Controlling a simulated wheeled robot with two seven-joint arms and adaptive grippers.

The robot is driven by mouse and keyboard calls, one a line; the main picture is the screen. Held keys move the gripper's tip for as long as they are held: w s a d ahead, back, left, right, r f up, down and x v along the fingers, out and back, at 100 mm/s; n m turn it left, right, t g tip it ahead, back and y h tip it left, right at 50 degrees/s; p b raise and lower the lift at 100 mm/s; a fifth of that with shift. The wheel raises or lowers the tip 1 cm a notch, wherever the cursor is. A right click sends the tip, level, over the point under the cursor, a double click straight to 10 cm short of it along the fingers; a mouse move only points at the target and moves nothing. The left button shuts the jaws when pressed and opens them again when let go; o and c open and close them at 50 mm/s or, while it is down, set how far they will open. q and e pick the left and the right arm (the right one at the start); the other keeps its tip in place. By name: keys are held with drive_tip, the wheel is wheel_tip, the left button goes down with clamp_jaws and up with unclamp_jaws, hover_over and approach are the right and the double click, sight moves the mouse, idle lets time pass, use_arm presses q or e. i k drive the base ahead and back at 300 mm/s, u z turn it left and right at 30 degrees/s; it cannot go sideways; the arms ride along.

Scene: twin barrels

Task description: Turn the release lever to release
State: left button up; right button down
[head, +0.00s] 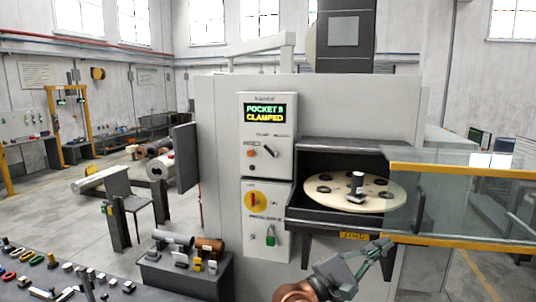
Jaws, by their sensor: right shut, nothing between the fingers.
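The machine's upper panel (283,180) has a display (265,113) that reads "POCKET 3 CLAMPED". Below it is a small dark lever (269,151), slanting down to the right, beside an orange button (250,153). This looks like the release lever; its label is too small to read. My right gripper (383,248) is shut and empty, low in front of the machine. It is right of and below the lever, well apart from it. My left gripper is not in view.
A round pale carousel (390,192) holding a dark tool (357,185) sits in the machine's open bay. A glass guard with yellow rails (470,240) stands at right. A lower panel has a red-yellow switch (256,200). A bench with parts (165,265) stands at lower left.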

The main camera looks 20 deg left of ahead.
sight(274, 155)
drive_tip(key=z, duration=2)
drive_tip(key=i, duration=0.6)
drive_tip(key=u, duration=3.15)
drive_tip(key=i, duration=1.4)
